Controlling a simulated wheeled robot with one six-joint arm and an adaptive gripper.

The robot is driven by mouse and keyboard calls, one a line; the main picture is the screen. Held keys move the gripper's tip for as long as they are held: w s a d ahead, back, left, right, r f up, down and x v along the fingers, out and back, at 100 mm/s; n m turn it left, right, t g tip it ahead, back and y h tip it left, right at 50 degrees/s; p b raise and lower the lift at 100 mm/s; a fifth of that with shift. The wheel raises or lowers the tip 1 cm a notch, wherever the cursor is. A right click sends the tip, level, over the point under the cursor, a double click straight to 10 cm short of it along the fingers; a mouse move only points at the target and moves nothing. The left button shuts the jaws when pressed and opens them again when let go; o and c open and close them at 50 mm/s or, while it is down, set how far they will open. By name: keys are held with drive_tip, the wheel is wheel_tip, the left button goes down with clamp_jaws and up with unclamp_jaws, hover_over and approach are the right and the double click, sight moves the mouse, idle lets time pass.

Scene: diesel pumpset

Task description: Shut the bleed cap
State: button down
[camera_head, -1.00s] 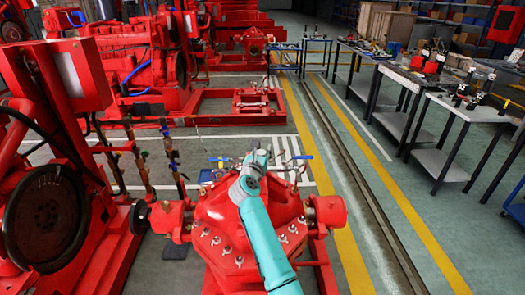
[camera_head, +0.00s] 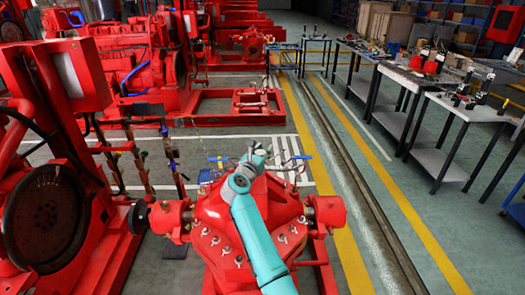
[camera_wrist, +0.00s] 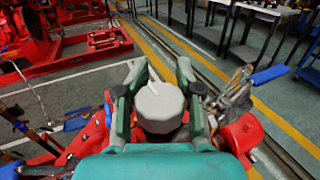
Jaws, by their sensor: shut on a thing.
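The bleed cap (camera_wrist: 159,104) is a round pale grey knob with a white line on its top, in the middle of the wrist view. My gripper (camera_wrist: 160,82) is shut on it, with one dark green finger on each side. In the head view my teal arm reaches over the red pump casing (camera_head: 210,213), and my gripper (camera_head: 256,150) is at the casing's far side. The cap is hidden there behind my arm, and its lower part is hidden in the wrist view.
Blue-handled valves stand left (camera_wrist: 75,124) and right (camera_wrist: 271,74) of the cap, close to my gripper. Thin pipes run beside them. Workbenches (camera_head: 468,110) with tools stand at the right. The floor between the pump and benches is clear.

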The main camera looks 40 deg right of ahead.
drive_tip(key=m+g, duration=0.1)
drive_tip(key=g, duration=0.1)
drive_tip(key=m+g+h, duration=0.2)
drive_tip(key=g, duration=0.1)
drive_tip(key=shift+s+m+g, duration=0.3)
drive_tip(key=shift+m, duration=0.1)
drive_tip(key=shift+s+f+m+g+h, duration=0.1)
drive_tip(key=shift+s+m+g+h, duration=0.15)
drive_tip(key=shift+m+g, duration=0.9)
drive_tip(key=shift+s+m+g+h, duration=0.2)
drive_tip(key=shift+m+g, duration=0.45)
drive_tip(key=shift+g, duration=1.3)
drive_tip(key=c, duration=1.1)
unclamp_jaws()
drive_tip(key=shift+a, duration=0.15)
drive_tip(key=shift+o, duration=0.2)
drive_tip(key=a, duration=0.4)
drive_tip(key=w+a, duration=0.1)
drive_tip(key=a, duration=0.6)
drive_tip(key=shift+w+a, duration=0.15)
drive_tip(key=shift+a, duration=0.25)
